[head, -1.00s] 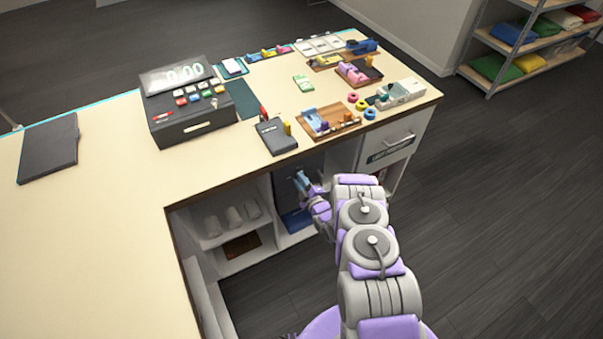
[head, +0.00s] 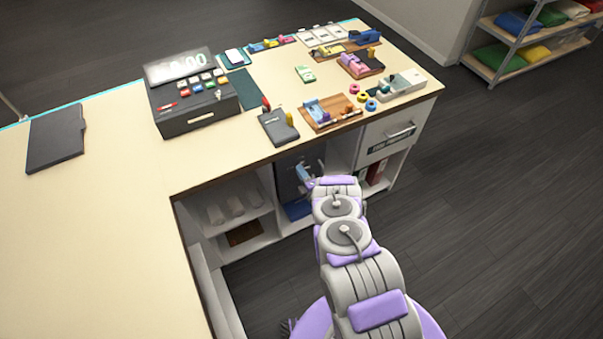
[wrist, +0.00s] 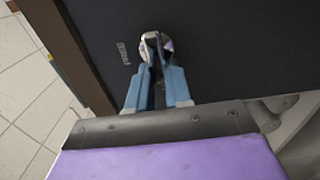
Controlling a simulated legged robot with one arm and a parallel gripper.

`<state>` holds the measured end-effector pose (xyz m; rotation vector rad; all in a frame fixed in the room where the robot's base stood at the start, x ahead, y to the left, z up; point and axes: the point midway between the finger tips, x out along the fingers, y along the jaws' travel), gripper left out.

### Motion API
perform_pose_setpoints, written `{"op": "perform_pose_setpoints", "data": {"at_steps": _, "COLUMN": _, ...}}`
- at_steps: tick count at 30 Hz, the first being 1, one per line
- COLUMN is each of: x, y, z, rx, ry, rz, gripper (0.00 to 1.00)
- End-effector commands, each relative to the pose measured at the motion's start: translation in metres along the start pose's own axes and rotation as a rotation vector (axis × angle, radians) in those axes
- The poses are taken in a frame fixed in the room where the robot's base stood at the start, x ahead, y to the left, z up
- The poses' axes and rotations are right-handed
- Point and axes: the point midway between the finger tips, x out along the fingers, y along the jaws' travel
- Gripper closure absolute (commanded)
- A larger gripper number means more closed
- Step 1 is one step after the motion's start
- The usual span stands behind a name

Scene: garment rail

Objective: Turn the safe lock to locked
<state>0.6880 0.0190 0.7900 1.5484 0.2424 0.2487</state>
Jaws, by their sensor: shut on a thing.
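The safe (head: 291,176) is a dark box set in the under-counter shelving, and its dark door (wrist: 235,50) fills much of the wrist view. A round metallic lock knob (wrist: 157,42) stands out from the door. My gripper (wrist: 157,52) has its blue fingers closed around the knob, and the fingertips partly cover it. A small pale label (wrist: 123,53) is on the door left of the knob; I cannot read it. In the head view my gripper (head: 302,170) is at the safe's front, partly hidden by my arm. The knob itself cannot be made out there.
The counter (head: 110,215) overhangs the safe. Shelves with pale rolls (head: 235,207) are left of it. A drawer with a handle (head: 401,132) and red binders (head: 376,171) are to the right. The dark floor (head: 490,230) to the right is clear.

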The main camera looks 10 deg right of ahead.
Motion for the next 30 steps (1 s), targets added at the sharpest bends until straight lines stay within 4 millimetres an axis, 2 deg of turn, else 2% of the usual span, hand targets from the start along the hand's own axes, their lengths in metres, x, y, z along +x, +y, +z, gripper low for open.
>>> {"op": "perform_pose_setpoints", "data": {"at_steps": 12, "x": -0.0017, "y": -0.0046, "z": -0.0029, "rx": -0.004, "ry": 0.005, "rz": -0.011, "gripper": 1.00}}
{"op": "perform_pose_setpoints", "data": {"at_steps": 13, "x": -0.0017, "y": -0.0047, "z": -0.0029, "rx": -0.004, "ry": 0.005, "rz": -0.011, "gripper": 0.80}}
{"op": "perform_pose_setpoints", "data": {"at_steps": 21, "x": -0.0015, "y": -0.0022, "z": -0.0021, "rx": -0.005, "ry": 0.003, "rz": -0.006, "gripper": 0.55}}
{"op": "perform_pose_setpoints", "data": {"at_steps": 30, "x": -0.0045, "y": -0.0009, "z": -0.0014, "rx": -0.005, "ry": 0.002, "rz": -0.003, "gripper": 0.55}}
